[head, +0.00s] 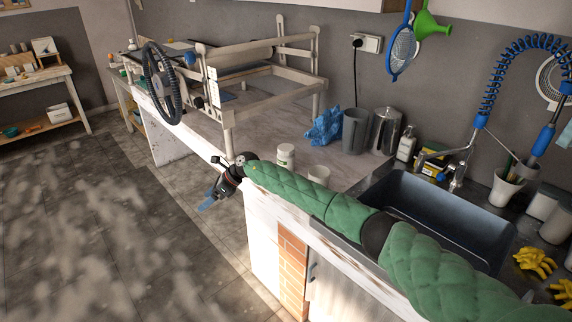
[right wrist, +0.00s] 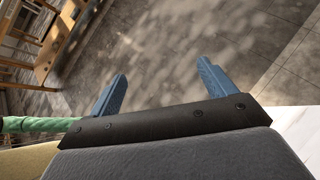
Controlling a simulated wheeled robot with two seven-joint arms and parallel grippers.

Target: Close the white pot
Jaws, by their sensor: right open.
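A small white pot (head: 285,156) stands on the counter beside the wooden frame. A second white vessel (head: 319,174) stands to its right, partly hidden behind my right arm's green sleeve. I cannot tell for sure which one is the task's pot or whether a lid is on either. My right gripper (head: 207,203) hangs past the counter's front edge, over the floor and apart from both vessels. In the right wrist view my right gripper (right wrist: 161,88) shows two blue fingers spread wide with only floor between them. My left gripper is not in view.
A wooden roller frame with a dark wheel (head: 162,84) stands at the back left of the counter. A dark sink (head: 440,215) lies right. The floor (head: 110,230) is clear.

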